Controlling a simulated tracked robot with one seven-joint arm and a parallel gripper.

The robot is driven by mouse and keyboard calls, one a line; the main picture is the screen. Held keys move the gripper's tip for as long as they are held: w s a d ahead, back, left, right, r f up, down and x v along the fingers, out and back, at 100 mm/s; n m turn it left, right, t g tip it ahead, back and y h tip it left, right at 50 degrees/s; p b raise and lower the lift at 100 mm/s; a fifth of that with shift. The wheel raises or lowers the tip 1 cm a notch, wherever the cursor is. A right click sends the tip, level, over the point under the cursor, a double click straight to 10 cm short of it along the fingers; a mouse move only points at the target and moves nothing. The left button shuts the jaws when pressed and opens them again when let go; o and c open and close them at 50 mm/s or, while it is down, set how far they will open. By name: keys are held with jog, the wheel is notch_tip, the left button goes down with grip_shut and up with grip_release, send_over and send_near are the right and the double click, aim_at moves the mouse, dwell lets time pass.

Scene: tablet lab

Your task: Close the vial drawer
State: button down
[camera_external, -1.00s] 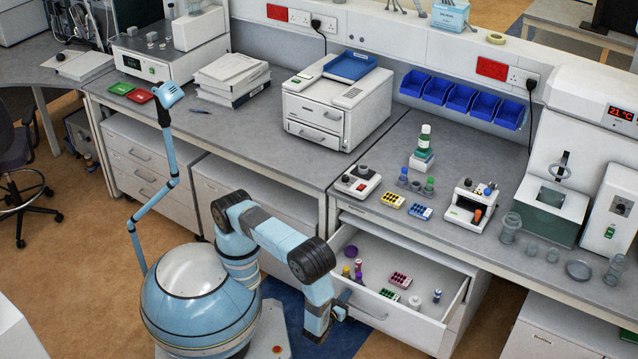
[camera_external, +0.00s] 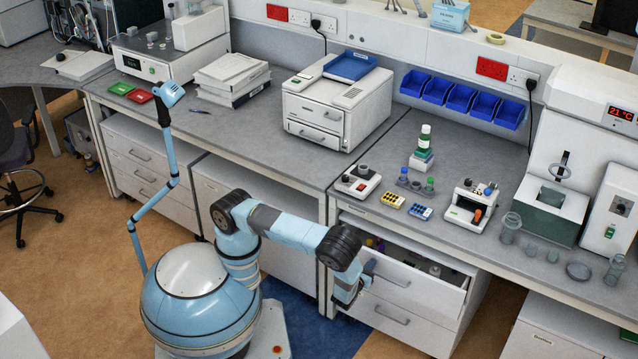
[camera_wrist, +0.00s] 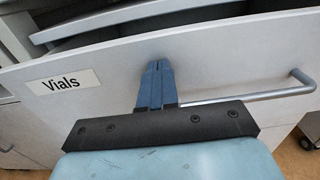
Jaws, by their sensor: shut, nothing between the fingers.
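My gripper (camera_external: 368,269) is at the left part of the drawer front. In the wrist view my gripper (camera_wrist: 156,68) is shut and empty, its fingertips at the front panel, between the label and most of the handle. Whether they touch the panel is hard to tell. Vials inside are mostly hidden.
A closed drawer with a bar handle (camera_external: 392,315) lies below the vial drawer. The bench top (camera_external: 340,212) above overhangs the drawer. It bears a yellow rack (camera_external: 392,200), a blue rack (camera_external: 419,212) and small instruments. Floor in front is open.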

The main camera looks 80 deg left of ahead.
jog(key=x, duration=1)
jog(key=shift+r, duration=0.1)
jog(key=shift+a, duration=0.1)
jog(key=v, duration=1.4)
jog(key=shift+s+d, duration=0.2)
jog(key=shift+d, duration=0.15)
